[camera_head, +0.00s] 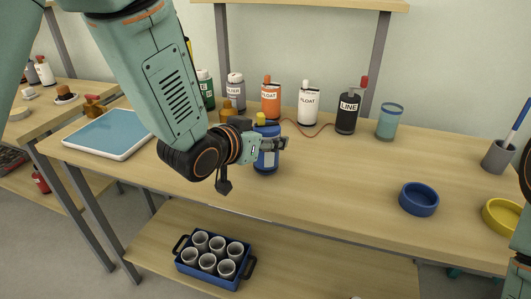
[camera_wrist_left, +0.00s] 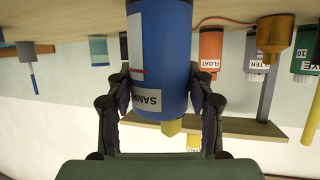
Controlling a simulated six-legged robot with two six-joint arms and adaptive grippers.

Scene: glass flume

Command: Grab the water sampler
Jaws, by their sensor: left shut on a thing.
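The water sampler is a blue bottle (camera_head: 266,163) with a yellow cap and a white label, upright over the wooden table near its front-middle part. My left gripper (camera_head: 277,144) is shut on it from the side, around the upper body. In the left wrist view, which is upside down, the blue bottle (camera_wrist_left: 168,50) fills the space between the two dark fingers, with its yellow cap pointing down in the picture and part of its label reading "SAMP". Its base is cut off there, so I cannot tell whether it touches the table. My right gripper is not in view.
Behind stand an orange float bottle (camera_head: 271,99), a white float bottle (camera_head: 308,104), a black line bottle (camera_head: 347,112) and a teal cup (camera_head: 388,124). A blue dish (camera_head: 418,199) and yellow dish (camera_head: 502,216) sit right. A blue-topped tray (camera_head: 108,133) lies left.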

